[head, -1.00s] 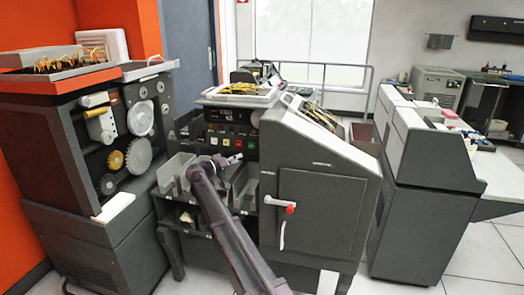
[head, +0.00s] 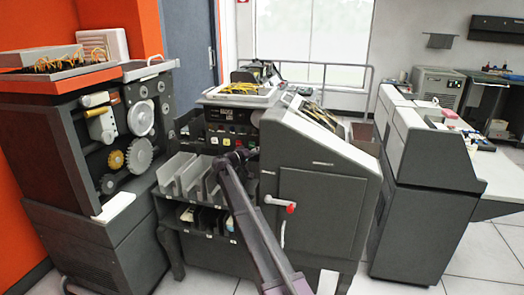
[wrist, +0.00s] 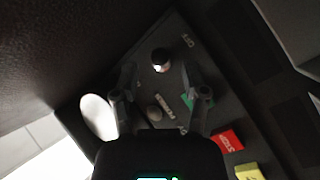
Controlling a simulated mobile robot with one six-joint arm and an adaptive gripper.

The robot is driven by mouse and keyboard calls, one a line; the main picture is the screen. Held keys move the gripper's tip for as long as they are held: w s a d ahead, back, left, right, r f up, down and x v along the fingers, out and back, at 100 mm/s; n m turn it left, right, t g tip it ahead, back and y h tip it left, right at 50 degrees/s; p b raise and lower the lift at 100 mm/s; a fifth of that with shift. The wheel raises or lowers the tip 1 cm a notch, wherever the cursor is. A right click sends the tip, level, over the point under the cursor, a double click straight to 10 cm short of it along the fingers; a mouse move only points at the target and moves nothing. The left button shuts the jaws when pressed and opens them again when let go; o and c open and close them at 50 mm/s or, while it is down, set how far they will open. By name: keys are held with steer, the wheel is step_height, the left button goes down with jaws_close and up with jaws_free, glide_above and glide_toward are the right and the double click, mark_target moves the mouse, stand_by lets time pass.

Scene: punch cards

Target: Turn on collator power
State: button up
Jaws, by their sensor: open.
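The collator (head: 316,205) is the dark grey machine in the middle of the head view. Its control panel shows in the wrist view (wrist: 178,78), with a round dark knob or switch with a pale front (wrist: 161,62). A smaller round control (wrist: 154,113) sits nearer, beside a white label. A red STOP button (wrist: 230,140), a yellow button (wrist: 247,172) and a partly hidden green button (wrist: 188,101) are at the right. My gripper (wrist: 159,77) is open and empty, its fingers either side of the knob. Contact cannot be told. In the head view my gripper (head: 246,153) is at the panel.
Card pockets (head: 190,176) stand below the panel at the left. The collator's sloped right housing, with a red-tipped handle (head: 281,205), stands close beside my arm. Another machine with gears (head: 138,155) is at the far left. A white oval thing (wrist: 99,117) lies left of my fingers.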

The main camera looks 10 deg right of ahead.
steer(key=shift+x, duration=1.3)
jaws_close()
